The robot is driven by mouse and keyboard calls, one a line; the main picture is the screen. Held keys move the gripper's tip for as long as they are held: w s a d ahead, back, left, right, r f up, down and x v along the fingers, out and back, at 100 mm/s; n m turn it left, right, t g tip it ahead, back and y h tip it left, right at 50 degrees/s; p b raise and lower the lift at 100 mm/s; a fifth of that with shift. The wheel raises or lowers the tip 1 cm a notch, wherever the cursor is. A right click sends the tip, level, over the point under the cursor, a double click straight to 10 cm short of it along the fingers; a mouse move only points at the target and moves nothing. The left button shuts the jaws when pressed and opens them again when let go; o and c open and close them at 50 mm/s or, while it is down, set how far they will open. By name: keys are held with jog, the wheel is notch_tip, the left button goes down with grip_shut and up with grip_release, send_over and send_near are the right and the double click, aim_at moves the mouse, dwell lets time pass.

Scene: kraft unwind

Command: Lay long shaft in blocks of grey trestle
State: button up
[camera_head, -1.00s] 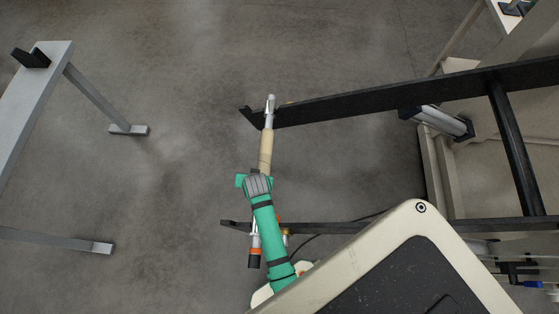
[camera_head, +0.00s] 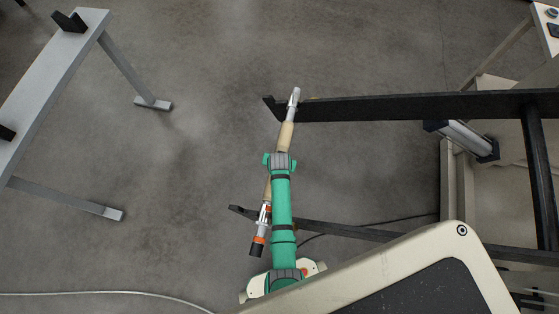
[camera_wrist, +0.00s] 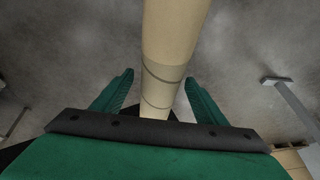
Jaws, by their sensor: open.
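The long shaft (camera_head: 286,136) has a tan tube around its middle, a silver far end and an orange-and-black near end. It lies across the tips of two black arms, at the far black arm (camera_head: 400,107) and the near black arm (camera_head: 330,229). My gripper (camera_head: 279,160) is over the tan tube. In the wrist view its green fingers (camera_wrist: 157,85) are spread, one on each side of the tube (camera_wrist: 172,40), with gaps. The grey trestle (camera_head: 50,70) stands at the left, with a black block (camera_head: 70,20) at its far end and another black block (camera_head: 7,133) nearer.
Open concrete floor lies between the trestle and the shaft. The trestle feet (camera_head: 153,104) reach into this space. A pale cable (camera_head: 120,293) lies on the floor at lower left. A silver cylinder (camera_head: 468,139) and the beige machine frame are at the right.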

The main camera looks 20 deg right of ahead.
jog(key=shift+w+d+f, duration=0.15)
jog(key=shift+w+f, duration=0.15)
jog(key=shift+f, duration=0.35)
grip_shut()
jog(key=c, duration=0.9)
grip_release()
jog(key=c, duration=0.5)
jog(key=shift+w+r, duration=0.1)
jog(key=shift+c, duration=0.8)
jog(key=shift+r, duration=0.15)
jog(key=shift+r, duration=0.2)
jog(key=shift+r, duration=0.35)
